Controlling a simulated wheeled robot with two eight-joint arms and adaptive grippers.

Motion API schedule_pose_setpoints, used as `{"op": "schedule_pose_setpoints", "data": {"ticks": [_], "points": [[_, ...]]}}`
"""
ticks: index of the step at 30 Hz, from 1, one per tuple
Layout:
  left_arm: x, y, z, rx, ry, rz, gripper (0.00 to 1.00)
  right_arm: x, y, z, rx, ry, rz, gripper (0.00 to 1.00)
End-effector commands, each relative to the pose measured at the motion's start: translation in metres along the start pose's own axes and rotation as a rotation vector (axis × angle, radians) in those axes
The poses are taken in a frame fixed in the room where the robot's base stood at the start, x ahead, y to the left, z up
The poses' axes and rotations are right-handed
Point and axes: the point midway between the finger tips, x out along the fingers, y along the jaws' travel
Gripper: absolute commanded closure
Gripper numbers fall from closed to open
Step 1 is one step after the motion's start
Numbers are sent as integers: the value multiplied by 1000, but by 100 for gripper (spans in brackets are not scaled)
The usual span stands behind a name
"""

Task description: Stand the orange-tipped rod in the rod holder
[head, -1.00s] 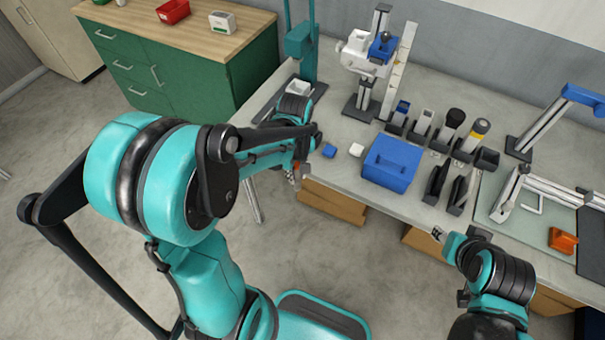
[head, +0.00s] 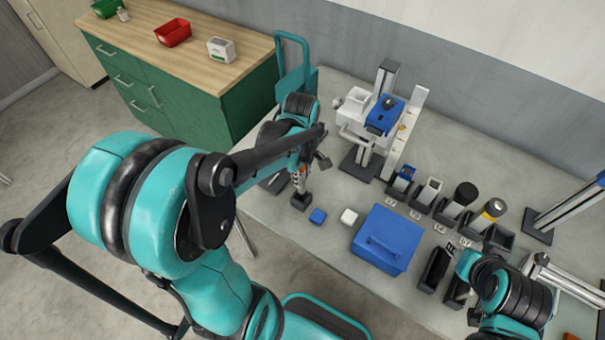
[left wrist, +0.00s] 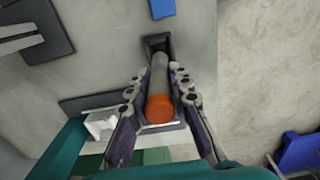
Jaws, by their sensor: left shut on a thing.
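My left gripper (left wrist: 160,105) is shut on the grey orange-tipped rod (left wrist: 158,75). The orange tip (left wrist: 159,109) faces the left wrist camera, and the other end points to the dark square rod holder (left wrist: 157,43). That end overlaps the holder's opening in the picture; how deep it sits, if at all, I cannot tell. In the head view the left gripper (head: 300,175) is directly above the dark holder (head: 300,201), near the bench's front-left edge. My right arm is at the lower right; its gripper fingers cannot be made out.
A blue cube (head: 318,216) and a white cube (head: 348,216) lie right of the holder. A blue lidded box (head: 387,240) stands beyond them. Several dark holders line the right; a white and blue stand (head: 378,120) is behind.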

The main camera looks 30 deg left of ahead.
Motion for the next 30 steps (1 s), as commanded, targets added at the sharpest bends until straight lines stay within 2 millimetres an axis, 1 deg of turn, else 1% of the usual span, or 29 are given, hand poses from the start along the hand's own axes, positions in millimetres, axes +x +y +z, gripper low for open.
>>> {"op": "schedule_pose_setpoints", "data": {"ticks": [12, 15, 19, 30], "points": [[43, 0, 0, 1, 0, 0, 100, 30, 0, 21, 0, 0, 0, 60], [51, 0, 0, 1, 0, 0, 100, 35, 0, 25, 0, 0, 0, 60], [55, 0, 0, 2, 0, 0, 100, 37, 0, 26, 0, 0, 0, 60], [54, 0, 0, 2, 0, 0, 100, 36, 0, 26, 0, 0, 0, 60]]}}
